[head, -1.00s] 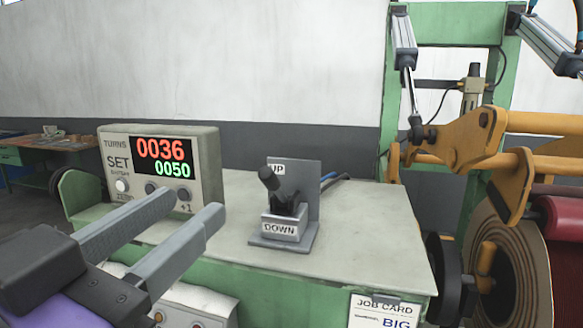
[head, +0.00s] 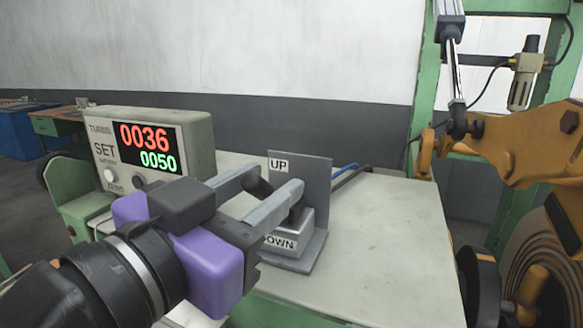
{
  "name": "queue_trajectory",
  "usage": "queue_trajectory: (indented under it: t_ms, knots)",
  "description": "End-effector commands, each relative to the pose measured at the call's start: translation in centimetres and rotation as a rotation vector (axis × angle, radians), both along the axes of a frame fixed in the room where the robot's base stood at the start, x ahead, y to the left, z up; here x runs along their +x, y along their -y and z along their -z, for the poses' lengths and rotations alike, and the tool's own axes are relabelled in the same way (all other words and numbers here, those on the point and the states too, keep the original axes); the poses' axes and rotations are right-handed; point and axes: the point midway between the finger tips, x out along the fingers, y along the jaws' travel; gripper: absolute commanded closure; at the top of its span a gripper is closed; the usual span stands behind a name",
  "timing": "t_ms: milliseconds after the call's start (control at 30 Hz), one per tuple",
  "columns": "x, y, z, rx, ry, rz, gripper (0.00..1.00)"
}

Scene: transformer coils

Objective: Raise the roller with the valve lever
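The valve lever (head: 259,187) is a black handle on a grey bracket (head: 318,200) marked UP and DOWN. It stands on the green cabinet's pale top in the head view. My gripper (head: 276,181) is open, with its two grey fingers reaching to the lever. The black knob shows between the fingers, partly hidden by them. I cannot tell whether they touch it. The lever's lower part and the DOWN label are partly covered by the near finger. The red roller is out of view; the orange arm (head: 530,145) shows at the right.
A counter box (head: 202,145) reading 0036 and 0050 stands left of the lever, close behind my gripper. Blue and black hoses (head: 347,172) run behind the bracket. The cabinet top (head: 390,240) is clear to the right. A brown coil (head: 540,240) stands at far right.

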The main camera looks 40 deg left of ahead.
Motion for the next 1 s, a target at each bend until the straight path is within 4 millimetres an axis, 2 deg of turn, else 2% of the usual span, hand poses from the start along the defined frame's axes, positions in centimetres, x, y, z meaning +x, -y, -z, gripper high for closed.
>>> queue_trajectory:
  t_ms: [200, 533, 567, 733, 767, 1000]
  knots:
    - [2.2, -0.3, -0.1, -0.001, -0.001, 0.000, 0.60]
    - [2.7, -0.3, 0.0, -0.001, 0.000, -0.001, 0.60]
    - [2.7, -0.3, 0.0, -0.001, 0.000, -0.001, 0.64]
    - [2.6, -0.3, 0.0, -0.001, 0.000, -0.001, 0.98]
    - [2.6, -0.3, 0.0, -0.001, 0.000, -0.001, 1.00]
    - [2.6, -0.3, 0.0, -0.001, 0.000, -0.001, 1.00]
